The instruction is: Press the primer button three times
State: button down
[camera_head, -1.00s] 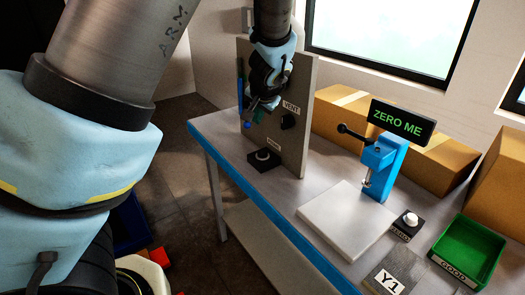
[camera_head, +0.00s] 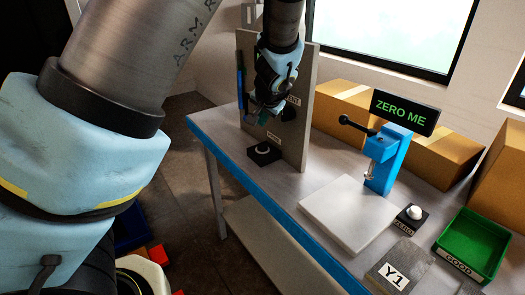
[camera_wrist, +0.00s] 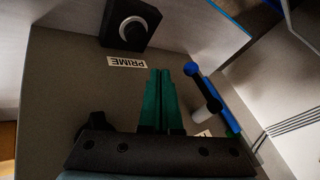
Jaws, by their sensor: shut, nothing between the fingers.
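The primer button (camera_head: 264,150) is a pale round cap on a black box, standing on the bench at the foot of an upright grey panel (camera_head: 303,135). In the wrist view the button (camera_wrist: 133,32) is at the top, with a PRIME label (camera_wrist: 127,61) on the panel beside it. My gripper (camera_head: 264,117) is in front of the panel, above the button and apart from it. In the wrist view its green fingers (camera_wrist: 162,74) are together and empty, pointing toward the button side.
To the right are a white plate (camera_head: 347,215), a blue press (camera_head: 388,160) with a ZERO ME display (camera_head: 402,112), a zero button (camera_head: 413,213) and a green tray (camera_head: 470,240). Boxes line the wall.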

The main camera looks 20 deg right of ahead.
aim_at(261, 144)
jog(key=shift+f+b, duration=1.65)
jog(key=shift+f, duration=1)
jog(key=shift+f, duration=0.1)
jog(key=shift+f+b, duration=0.3)
jog(key=shift+b, duration=0.05)
jog(key=shift+f+b, duration=0.5)
jog(key=shift+f, duration=0.1)
dwell(0.4)
jog(key=shift+r, duration=0.1)
jog(key=shift+r+p, duration=0.7)
jog(key=shift+r, duration=0.25)
jog(key=shift+r+p, duration=1.85)
jog(key=shift+r, duration=0.7)
